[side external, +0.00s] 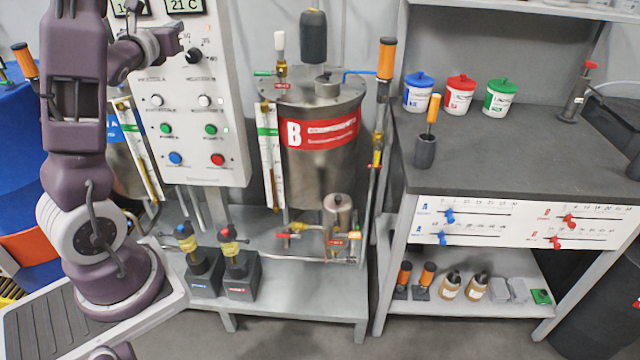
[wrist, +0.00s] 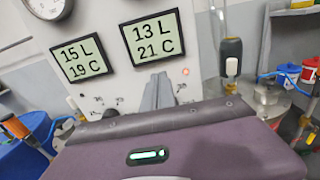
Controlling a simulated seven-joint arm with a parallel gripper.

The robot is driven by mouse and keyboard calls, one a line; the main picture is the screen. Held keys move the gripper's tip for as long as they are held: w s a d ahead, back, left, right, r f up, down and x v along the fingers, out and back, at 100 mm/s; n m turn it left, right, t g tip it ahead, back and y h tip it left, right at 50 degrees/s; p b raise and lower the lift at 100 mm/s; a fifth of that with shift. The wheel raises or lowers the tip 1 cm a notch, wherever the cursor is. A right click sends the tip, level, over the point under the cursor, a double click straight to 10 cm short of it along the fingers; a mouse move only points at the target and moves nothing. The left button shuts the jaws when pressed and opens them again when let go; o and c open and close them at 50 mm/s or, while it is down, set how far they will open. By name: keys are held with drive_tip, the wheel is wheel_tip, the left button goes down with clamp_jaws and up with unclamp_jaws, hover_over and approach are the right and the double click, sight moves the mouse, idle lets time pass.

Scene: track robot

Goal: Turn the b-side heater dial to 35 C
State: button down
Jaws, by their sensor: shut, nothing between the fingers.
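The white control panel (side external: 190,120) stands behind my arm. A black dial (side external: 194,56) with scale marks sits on its upper right part, and this seems to be the b-side heater dial. My gripper (side external: 181,44) is shut and empty, close to the dial's left upper side; I cannot tell whether it touches. In the wrist view my shut fingers (wrist: 158,92) point at the panel and hide the area behind them. The right display (wrist: 153,38) reads 13 L and 21 C. The left display (wrist: 82,60) reads 15 L and 19 C. The dial's exact setting is too small to read.
Below the dial are switches and green, blue and red buttons (side external: 217,160). A steel tank (side external: 322,165) marked B stands right of the panel, with pipes and orange-handled levers. A bench (side external: 540,130) with lidded tubs is at the right. Open space lies before the panel.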

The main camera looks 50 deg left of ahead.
drive_tip(key=s+d, duration=0.2)
drive_tip(key=s, duration=0.2)
approach(193, 56)
wheel_tip(193, 56, up, 2)
drive_tip(key=a, duration=0.2)
drive_tip(key=x, duration=0.6)
drive_tip(key=shift+a+r, duration=0.25)
drive_tip(key=shift+a, duration=0.1)
drive_tip(key=shift+w+f, duration=0.1)
drive_tip(key=shift+f, duration=0.05)
drive_tip(key=shift+d, duration=0.15)
drive_tip(key=shift+w+d, duration=0.5)
drive_tip(key=shift+w, duration=0.1)
drive_tip(key=shift+w+d, duration=0.15)
drive_tip(key=shift+w+d+f, duration=0.1)
drive_tip(key=shift+d, duration=0.05)
